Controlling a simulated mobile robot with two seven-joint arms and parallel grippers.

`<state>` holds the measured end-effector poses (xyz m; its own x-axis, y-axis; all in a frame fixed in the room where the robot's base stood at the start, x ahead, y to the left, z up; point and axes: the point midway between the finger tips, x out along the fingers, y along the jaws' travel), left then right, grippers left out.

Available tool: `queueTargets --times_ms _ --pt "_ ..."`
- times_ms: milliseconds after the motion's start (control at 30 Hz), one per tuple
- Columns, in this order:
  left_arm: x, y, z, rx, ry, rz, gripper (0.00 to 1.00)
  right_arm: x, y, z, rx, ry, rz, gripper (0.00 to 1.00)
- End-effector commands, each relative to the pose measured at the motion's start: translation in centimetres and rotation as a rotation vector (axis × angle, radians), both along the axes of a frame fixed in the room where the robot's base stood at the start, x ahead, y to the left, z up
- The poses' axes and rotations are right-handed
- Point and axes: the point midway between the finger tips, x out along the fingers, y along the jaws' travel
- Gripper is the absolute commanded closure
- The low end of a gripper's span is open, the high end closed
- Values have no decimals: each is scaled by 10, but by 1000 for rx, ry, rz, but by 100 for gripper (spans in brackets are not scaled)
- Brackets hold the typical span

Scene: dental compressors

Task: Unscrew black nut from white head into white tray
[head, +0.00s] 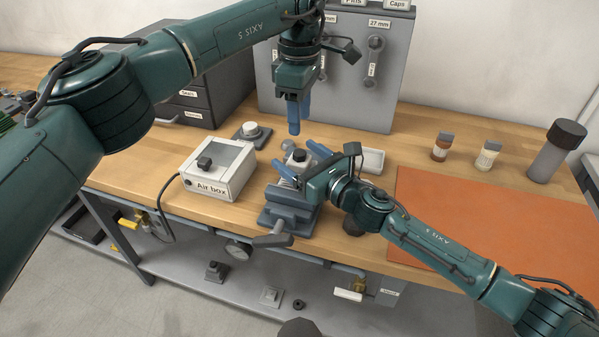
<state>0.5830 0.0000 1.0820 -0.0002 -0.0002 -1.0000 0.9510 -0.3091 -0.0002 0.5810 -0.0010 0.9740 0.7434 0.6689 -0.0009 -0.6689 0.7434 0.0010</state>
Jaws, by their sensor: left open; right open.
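The white head (292,166) sits above the grey vise (289,213) near the front edge of the bench. A small black piece, seemingly the black nut (299,155), shows on its top. My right gripper (293,151) is open, with one blue finger on each side of the head; I cannot tell whether they touch it. It partly hides the head. My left gripper (298,118) is open and empty, pointing down above and behind the head. The white tray (372,160) lies on the bench to the right of the head and looks empty.
The air box (218,168) stands left of the vise. A small fixture with a white round top (250,130) is behind it. A grey tool panel (385,85) stands at the back. An orange mat (480,215), two small bottles and a dark-capped cylinder (557,151) are on the right.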

Motion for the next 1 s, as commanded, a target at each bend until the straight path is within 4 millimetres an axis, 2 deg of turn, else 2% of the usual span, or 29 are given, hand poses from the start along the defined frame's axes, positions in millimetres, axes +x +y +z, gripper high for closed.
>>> queueTargets --times_ms 333,1000 --pt "0 0 0 0 0 0 56 2 2 0 -1 -1 1 24" --pt "0 0 0 0 0 0 56 1 2 0 0 0 2 79"
